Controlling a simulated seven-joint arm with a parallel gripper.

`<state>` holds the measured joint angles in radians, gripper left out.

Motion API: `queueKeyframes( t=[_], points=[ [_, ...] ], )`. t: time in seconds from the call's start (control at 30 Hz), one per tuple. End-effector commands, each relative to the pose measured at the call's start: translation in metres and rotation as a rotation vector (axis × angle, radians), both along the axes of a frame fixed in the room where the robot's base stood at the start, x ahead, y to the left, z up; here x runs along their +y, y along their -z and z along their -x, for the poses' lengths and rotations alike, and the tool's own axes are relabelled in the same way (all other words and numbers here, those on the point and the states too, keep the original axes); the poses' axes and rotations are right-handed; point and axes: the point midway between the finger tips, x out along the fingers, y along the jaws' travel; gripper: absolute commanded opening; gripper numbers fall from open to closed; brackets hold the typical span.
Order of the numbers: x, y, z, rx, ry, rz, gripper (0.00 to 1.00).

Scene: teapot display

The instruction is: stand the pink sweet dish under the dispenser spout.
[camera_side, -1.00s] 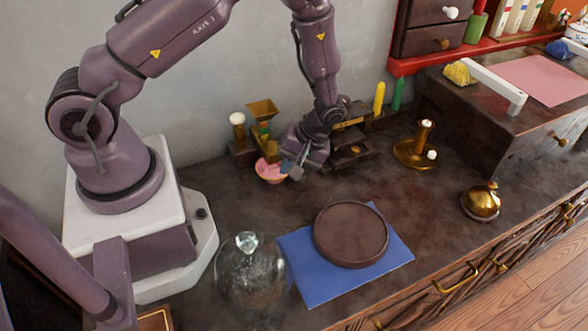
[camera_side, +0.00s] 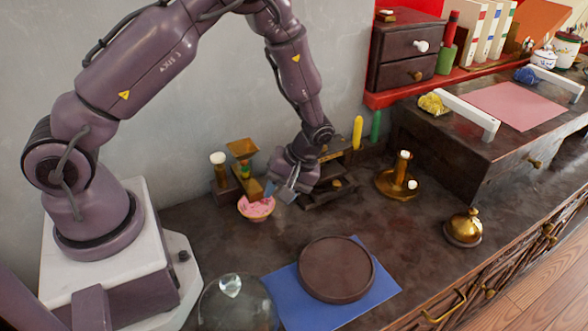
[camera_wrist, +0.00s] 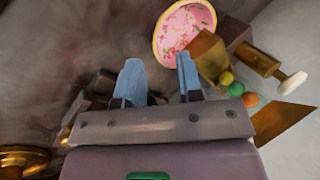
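The pink sweet dish (camera_side: 257,209) is a small round bowl with a yellowish rim, upright on the dark counter. It also shows beyond my fingertips in the wrist view (camera_wrist: 180,38). The dispenser has a brass hopper (camera_side: 243,149) with coloured balls below it; its brass spout (camera_side: 253,187) comes down over the back of the dish. In the wrist view the spout (camera_wrist: 207,55) overlaps the dish's edge. My gripper (camera_side: 281,192) is just right of the dish. Its two blue-grey fingers (camera_wrist: 159,70) are apart with nothing between them.
A dark drawer unit (camera_side: 326,190) stands close behind my gripper. A brass candle holder (camera_side: 397,183) and a bell (camera_side: 464,229) stand to the right. A round dark plate (camera_side: 337,269) on a blue cloth (camera_side: 377,298) and a glass dome (camera_side: 237,305) are in front. The counter before the dish is clear.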

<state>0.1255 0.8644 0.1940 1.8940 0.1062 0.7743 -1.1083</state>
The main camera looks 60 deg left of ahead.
Motion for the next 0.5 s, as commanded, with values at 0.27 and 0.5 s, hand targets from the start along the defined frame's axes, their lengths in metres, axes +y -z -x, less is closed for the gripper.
queueKeyframes(
  t=[0.27, 0.5],
  points=[
    [-0.013, -0.056, -0.025, -0.014, 0.001, 0.001, 0.42],
    [-0.02, -0.078, -0.035, -0.013, 0.002, 0.003, 0.42]
  ],
)
